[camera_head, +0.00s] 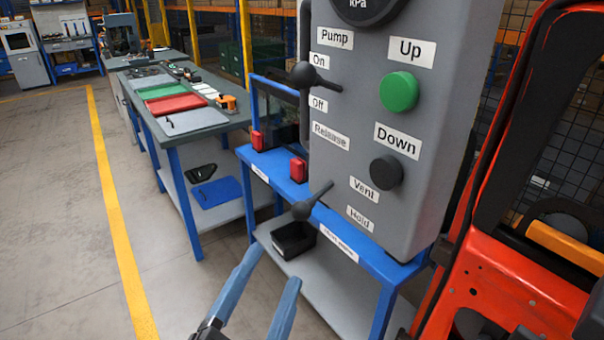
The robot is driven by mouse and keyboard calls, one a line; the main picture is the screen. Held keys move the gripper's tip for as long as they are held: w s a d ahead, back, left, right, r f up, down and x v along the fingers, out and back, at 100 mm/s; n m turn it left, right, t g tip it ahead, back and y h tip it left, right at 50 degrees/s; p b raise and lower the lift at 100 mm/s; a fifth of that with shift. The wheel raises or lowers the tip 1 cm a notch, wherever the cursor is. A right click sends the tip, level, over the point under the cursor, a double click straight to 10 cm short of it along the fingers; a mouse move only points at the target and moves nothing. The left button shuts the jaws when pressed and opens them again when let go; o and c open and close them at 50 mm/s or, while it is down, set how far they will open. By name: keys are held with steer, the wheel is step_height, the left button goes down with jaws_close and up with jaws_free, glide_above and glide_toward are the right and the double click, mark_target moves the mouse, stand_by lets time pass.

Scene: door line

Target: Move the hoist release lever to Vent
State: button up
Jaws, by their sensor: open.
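The hoist release lever (315,199) is a black lever with a round knob on the lower left side of the grey control box (415,140). Its knob hangs down to the left, about level with the "Hold" label (360,218) and below the "Vent" label (364,190). Its thin shaft slants up to the right. The "Release" label (331,136) is above it. My gripper (273,266) is at the bottom of the view, with two blue fingers apart and nothing between them. In the picture it is below and left of the lever, not touching it.
A similar black pump lever (316,78) sits higher, by "On" and "Off". A green button (398,91) and black button (386,172) are on the box face. A blue-framed bench (385,270) is below; an orange-red machine (540,270) is at right. The left floor is clear.

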mark_target(298, 217)
steer(key=p+x, duration=0.1)
steer(key=x, duration=1.2)
steer(key=shift+s, duration=0.1)
jaws_close()
stand_by(1.1)
